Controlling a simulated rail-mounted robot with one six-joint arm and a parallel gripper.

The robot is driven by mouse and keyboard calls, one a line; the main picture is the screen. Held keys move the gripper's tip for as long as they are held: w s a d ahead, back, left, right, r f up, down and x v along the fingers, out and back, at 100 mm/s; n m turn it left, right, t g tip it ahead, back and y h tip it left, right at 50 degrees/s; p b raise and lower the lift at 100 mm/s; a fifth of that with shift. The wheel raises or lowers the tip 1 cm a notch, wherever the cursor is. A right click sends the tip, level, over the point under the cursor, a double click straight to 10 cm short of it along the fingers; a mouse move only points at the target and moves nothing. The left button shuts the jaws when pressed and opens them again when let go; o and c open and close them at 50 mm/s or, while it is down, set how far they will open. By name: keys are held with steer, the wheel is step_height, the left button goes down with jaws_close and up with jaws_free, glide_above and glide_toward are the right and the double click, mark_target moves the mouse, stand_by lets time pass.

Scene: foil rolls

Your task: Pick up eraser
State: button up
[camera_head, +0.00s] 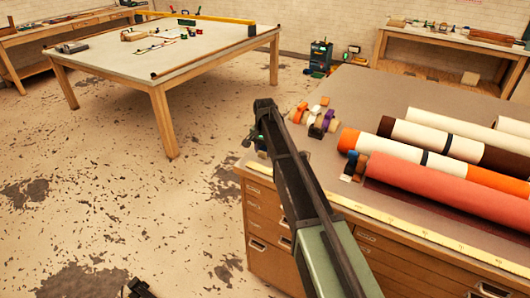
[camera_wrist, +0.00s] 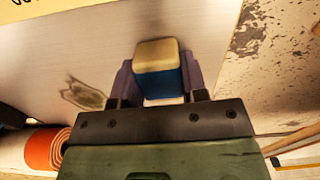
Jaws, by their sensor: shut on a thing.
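The eraser (camera_wrist: 160,72), a small block with a cream end and a blue sleeve, shows in the wrist view. It is held between the two dark fingers of my gripper (camera_wrist: 158,82), which is shut on it. A pale face shows at its lower end, and its sides are partly hidden by the fingers. In the head view, my dark arm reaches past the corner of the drawer desk (camera_head: 395,92). The eraser cannot be made out clearly there.
A red roll (camera_head: 450,192) lies on the desk beside several cream, brown and orange rolls. Small tape rolls (camera_head: 315,118) cluster near the desk's left side. A yellow ruler (camera_head: 400,222) runs along the front edge. Another large table (camera_head: 210,52) stands behind, with open floor between.

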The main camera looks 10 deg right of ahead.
mark_target(265, 148)
step_height(265, 148, up, 20)
steer(key=p, duration=2)
steer(key=shift+r, duration=0.1)
